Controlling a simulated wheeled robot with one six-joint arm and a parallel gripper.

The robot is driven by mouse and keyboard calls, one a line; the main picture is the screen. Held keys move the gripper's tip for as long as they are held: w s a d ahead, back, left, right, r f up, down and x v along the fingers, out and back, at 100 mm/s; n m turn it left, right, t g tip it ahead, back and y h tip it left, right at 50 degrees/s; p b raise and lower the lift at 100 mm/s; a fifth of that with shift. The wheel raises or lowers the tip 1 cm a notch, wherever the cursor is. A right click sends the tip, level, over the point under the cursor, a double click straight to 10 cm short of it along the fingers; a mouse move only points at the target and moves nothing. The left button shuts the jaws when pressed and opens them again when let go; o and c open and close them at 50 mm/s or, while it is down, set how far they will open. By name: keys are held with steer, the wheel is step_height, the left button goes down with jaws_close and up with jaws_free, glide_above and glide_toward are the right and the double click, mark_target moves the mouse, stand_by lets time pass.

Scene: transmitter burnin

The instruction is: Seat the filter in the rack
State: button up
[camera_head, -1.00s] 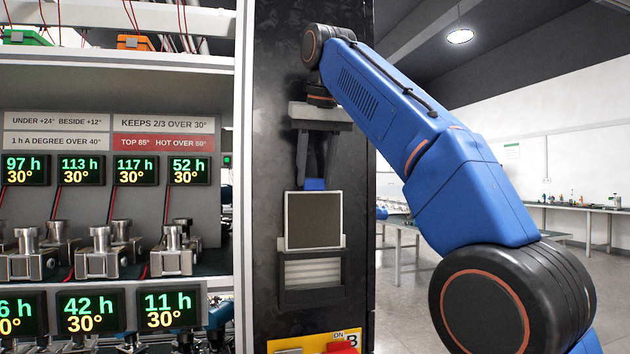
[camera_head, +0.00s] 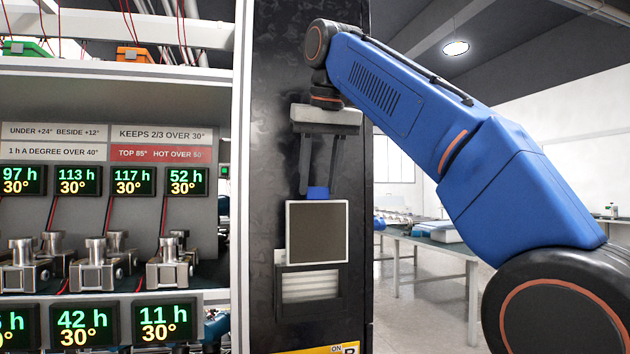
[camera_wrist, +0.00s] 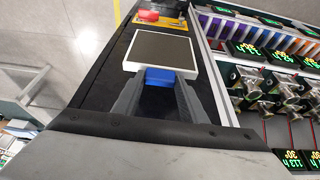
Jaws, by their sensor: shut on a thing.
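The filter (camera_head: 318,232) is a flat square panel with a dark grey face, a pale frame and a blue tab on top. My gripper (camera_head: 318,188) points down and is shut on the blue tab. The filter hangs upright in front of the black rack side (camera_head: 262,150). Below and partly behind it is a dark holder with a pale ribbed slot (camera_head: 310,287). The filter's lower edge overlaps the holder's top; whether it is inside cannot be told. In the wrist view the filter (camera_wrist: 162,50) sits beyond the fingers, with the blue tab between them.
A shelf (camera_head: 120,110) with metal fittings and lit displays stands at the left. A yellow panel (camera_head: 335,349) lies below the holder; the wrist view shows a red button (camera_wrist: 148,15) there. A table (camera_head: 440,240) stands at the right, behind my arm.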

steer(key=s+d, duration=0.3)
steer(key=s, duration=0.9)
steer(key=shift+s+d, duration=0.3)
